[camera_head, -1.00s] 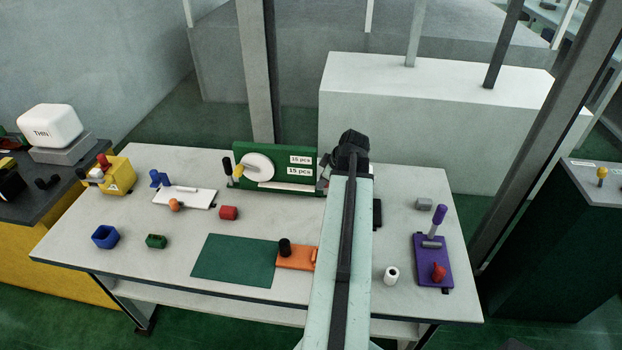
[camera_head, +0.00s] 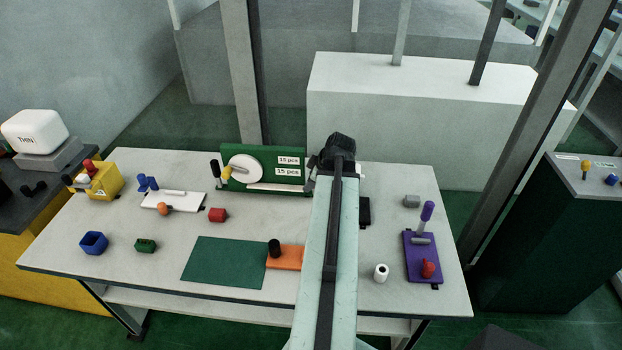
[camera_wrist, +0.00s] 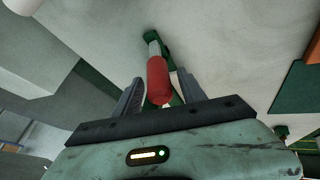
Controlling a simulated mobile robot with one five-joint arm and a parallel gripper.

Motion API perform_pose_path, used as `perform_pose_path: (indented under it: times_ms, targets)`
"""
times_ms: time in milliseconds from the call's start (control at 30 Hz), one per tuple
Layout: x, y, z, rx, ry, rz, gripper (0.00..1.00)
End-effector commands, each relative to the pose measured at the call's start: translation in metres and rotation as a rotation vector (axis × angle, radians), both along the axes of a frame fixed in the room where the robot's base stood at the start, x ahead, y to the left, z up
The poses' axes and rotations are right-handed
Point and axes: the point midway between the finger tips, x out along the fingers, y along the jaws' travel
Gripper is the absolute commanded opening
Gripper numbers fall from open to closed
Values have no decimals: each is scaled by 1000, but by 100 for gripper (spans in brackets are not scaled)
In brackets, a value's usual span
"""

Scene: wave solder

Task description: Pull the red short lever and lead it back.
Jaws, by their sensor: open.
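The red lever handle (camera_wrist: 158,82) shows in the wrist view, on a short grey shaft with a green part (camera_wrist: 157,41) at its far end. My gripper (camera_wrist: 160,92) is open. Its two grey fingers stand on either side of the red handle, and the handle's near end reaches between them. I cannot tell whether either finger touches it. In the head view my arm's wrist (camera_head: 338,154) is at the back of the table, beside the green panel's right end. The lever does not show there; my arm likely covers it.
The green panel (camera_head: 264,154) with a white disc stands left of my wrist. A purple lever board (camera_head: 421,263) and white roll (camera_head: 381,273) are at right.

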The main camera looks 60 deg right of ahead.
Motion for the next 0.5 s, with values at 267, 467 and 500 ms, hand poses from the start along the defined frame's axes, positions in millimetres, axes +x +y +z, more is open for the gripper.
perform_pose_path:
  times_ms: [267,467,500]
  targets:
    - [-24,10,52,0,-1,-1,48]
    - [-33,12,63,0,-2,0,48]
    - [-34,12,62,0,-2,0,48]
